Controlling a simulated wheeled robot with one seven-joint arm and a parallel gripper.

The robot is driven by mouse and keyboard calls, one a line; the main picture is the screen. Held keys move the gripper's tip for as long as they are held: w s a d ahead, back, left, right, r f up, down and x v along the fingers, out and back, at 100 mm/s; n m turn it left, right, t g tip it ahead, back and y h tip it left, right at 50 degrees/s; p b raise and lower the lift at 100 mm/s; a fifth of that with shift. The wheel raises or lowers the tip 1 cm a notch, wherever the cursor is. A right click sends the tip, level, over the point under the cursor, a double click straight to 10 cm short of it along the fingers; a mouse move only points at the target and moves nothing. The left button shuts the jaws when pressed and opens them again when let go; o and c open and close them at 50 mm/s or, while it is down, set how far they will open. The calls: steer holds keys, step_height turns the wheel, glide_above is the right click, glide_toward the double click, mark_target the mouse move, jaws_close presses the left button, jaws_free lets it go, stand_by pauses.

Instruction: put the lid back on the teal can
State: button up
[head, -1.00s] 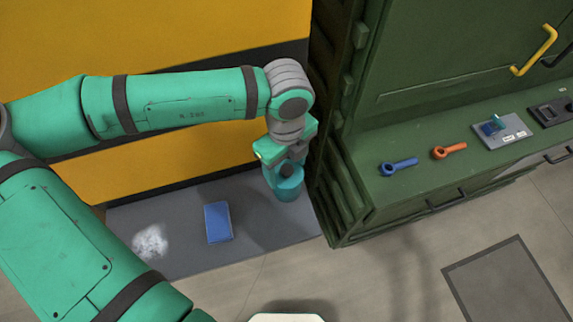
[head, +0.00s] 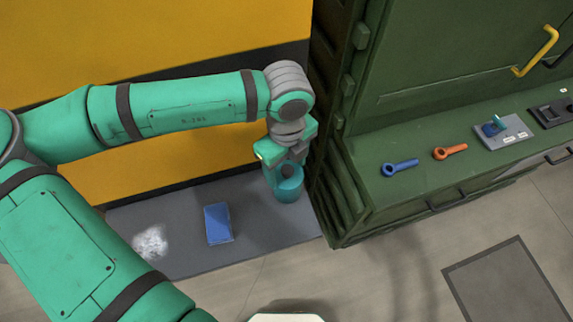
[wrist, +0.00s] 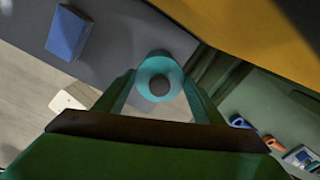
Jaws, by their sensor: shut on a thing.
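The teal can (head: 289,190) stands on the grey mat close to the green cabinet. My gripper (head: 287,165) points down right over it, its fingers shut on the lid (wrist: 160,68), a round teal disc with a dark grey knob in the middle. In the wrist view the lid lies between the fingers of my gripper (wrist: 160,86) and covers most of the can beneath. In the head view the fingers partly hide the lid at the can's top. I cannot tell whether the lid is fully seated or just above the rim.
A blue box (head: 218,223) and a white patch (head: 151,242) are on the mat (head: 188,258), left of the can. The green cabinet (head: 335,225) rises close on the right.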

steer(key=shift+s+d, duration=0.1)
steer(key=shift+d, duration=0.05)
steer(key=shift+s+a, duration=0.15)
steer(key=shift+a, duration=0.2)
steer(key=shift+d, duration=0.1)
stand_by(0.3)
steer(key=o, duration=1.5)
steer(key=shift+r, duration=0.1)
